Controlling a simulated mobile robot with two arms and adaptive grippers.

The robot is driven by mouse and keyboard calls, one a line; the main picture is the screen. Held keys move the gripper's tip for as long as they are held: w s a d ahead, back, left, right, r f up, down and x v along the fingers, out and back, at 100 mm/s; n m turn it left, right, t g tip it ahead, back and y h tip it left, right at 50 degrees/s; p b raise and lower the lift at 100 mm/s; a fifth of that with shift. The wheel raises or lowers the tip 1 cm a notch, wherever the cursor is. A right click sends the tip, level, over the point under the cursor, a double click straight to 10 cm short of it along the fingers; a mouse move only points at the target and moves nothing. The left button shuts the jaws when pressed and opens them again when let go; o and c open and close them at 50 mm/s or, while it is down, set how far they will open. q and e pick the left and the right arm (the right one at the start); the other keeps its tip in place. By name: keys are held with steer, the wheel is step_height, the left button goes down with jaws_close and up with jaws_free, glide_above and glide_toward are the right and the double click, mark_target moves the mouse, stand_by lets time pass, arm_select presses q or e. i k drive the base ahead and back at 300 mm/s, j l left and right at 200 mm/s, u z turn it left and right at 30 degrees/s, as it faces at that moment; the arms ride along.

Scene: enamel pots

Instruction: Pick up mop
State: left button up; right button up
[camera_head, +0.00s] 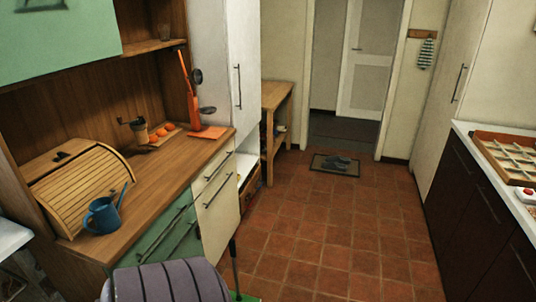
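No clear mop head shows. A thin dark upright stick (234,265) with a bit of green (242,297) at its foot stands at the bottom edge, just right of a purple-grey striped rounded thing. It may be the mop or another long-handled tool; its lower part is cut off by the frame. Neither of my grippers is in view.
The striped rounded thing (172,282) fills the bottom centre-left. The tiled floor (330,240) is clear to a doormat (335,165). Dark cabinets (470,215) line the right.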

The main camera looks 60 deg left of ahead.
mark_target(236, 274)
steer(key=i+l+u, duration=0.25)
steer(key=i, duration=0.2)
steer(key=i+l+u, duration=0.2)
steer(key=i, duration=0.2)
steer(key=i+j+u, duration=0.1)
steer(key=i+u, duration=0.5)
steer(key=u, duration=0.2)
steer(key=i+u, duration=0.4)
steer(key=i+j+u, duration=0.15)
steer(key=u, duration=0.25)
steer(key=i+u, duration=0.7)
steer(key=u, duration=0.15)
steer(key=i+l+u, duration=0.15)
steer(key=i+u, duration=0.15)
steer(key=u, duration=0.15)
